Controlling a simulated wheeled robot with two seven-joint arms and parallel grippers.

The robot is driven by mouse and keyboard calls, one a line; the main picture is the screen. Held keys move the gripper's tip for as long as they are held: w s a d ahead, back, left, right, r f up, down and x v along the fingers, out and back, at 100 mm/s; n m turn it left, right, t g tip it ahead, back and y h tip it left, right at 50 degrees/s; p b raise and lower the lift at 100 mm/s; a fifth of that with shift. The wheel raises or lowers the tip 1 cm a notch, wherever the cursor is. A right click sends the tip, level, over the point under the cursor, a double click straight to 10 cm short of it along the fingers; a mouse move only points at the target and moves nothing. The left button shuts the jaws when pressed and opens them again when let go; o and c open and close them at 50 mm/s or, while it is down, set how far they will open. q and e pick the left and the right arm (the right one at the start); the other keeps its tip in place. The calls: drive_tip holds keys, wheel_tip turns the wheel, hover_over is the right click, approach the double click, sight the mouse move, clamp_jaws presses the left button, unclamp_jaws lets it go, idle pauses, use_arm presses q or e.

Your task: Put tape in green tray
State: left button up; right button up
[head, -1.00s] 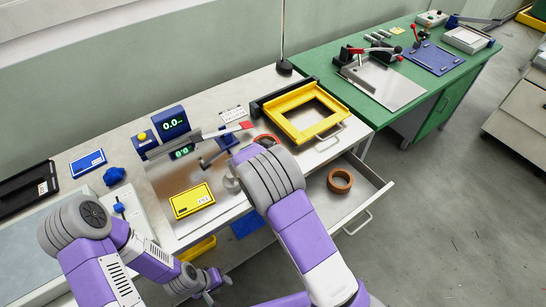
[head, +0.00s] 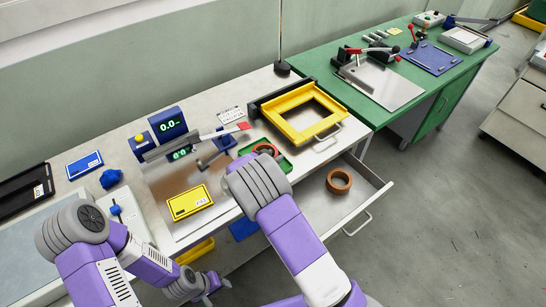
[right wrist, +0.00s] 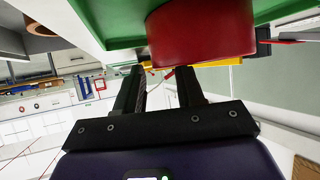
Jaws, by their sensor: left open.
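A red tape roll (head: 265,148) sits in the green tray (head: 285,167) on the bench, partly hidden by my right arm. In the right wrist view the red roll (right wrist: 200,32) is close, against the green of the tray (right wrist: 112,22). My right gripper (right wrist: 160,80) has its fingers apart with nothing seen between them, close beside the roll. In the head view the right gripper is hidden behind its arm. My left gripper (head: 213,287) is open and empty, low in front of the bench.
A brown ring-shaped roll (head: 339,181) lies in the open drawer (head: 362,190). A yellow frame (head: 300,113) stands right of the tray. A yellow box (head: 190,202) lies on a metal plate to the left. A lever (head: 225,132) reaches over near the tray.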

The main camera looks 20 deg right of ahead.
drive_tip(key=shift+r, duration=0.2)
drive_tip(key=p+v, duration=0.1)
drive_tip(key=v, duration=1.1)
drive_tip(key=shift+p, duration=0.35)
